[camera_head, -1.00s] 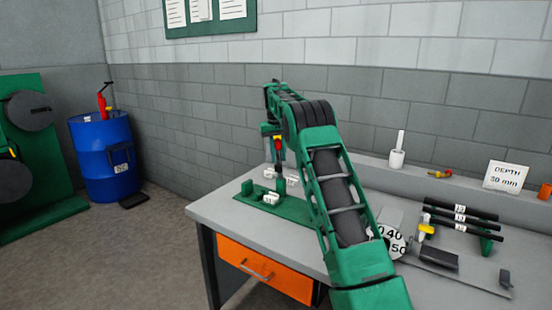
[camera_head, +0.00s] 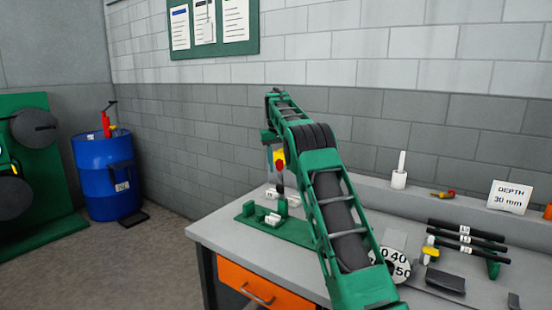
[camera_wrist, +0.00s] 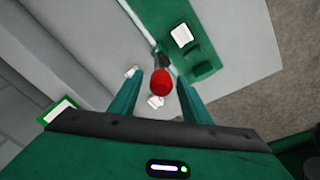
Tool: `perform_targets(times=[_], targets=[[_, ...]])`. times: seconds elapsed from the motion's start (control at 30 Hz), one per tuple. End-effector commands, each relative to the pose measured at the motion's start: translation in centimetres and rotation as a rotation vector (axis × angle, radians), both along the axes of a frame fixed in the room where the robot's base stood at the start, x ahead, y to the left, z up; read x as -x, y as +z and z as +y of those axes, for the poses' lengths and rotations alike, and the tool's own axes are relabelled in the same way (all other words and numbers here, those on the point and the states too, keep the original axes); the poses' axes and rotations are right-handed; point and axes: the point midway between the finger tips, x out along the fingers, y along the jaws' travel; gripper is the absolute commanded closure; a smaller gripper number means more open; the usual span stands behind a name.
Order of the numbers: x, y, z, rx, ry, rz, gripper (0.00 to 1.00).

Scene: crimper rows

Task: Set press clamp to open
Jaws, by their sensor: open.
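The press clamp stands on a green base plate (camera_head: 247,222) at the bench's left end. Its lever has a red knob (camera_head: 280,167) on a dark shaft and rises roughly upright in the head view. In the wrist view the red knob (camera_wrist: 162,82) points at the camera, between the fingers of my gripper (camera_wrist: 158,90). The fingers are apart, with visible gaps on both sides, so my gripper is open around or just above the knob. In the head view my arm partly hides the gripper. White label blocks (camera_head: 272,219) sit by the clamp; their text is unreadable.
An orange drawer (camera_head: 255,287) is under the grey bench. To the right lie a round number dial (camera_head: 401,262), several black rods (camera_head: 467,237) and a DEPTH 30 mm sign (camera_head: 510,197). A white holder (camera_head: 399,178) stands on the back ledge. A blue drum (camera_head: 103,175) stands left on the floor.

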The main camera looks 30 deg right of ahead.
Motion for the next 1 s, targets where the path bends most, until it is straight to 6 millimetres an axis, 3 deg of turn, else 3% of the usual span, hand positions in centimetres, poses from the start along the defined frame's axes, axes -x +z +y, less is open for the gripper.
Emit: perform_targets(times=[0.17, 0.4, 1.0], targets=[[0.0, 3.1, 0.4, 0.001, 0.002, -0.003, 0.57], [-0.1, 4.9, 0.6, 0.000, 0.001, -0.001, 0.57], [0.0, 5.5, 0.7, 0.000, 0.002, 0.001, 0.57]])
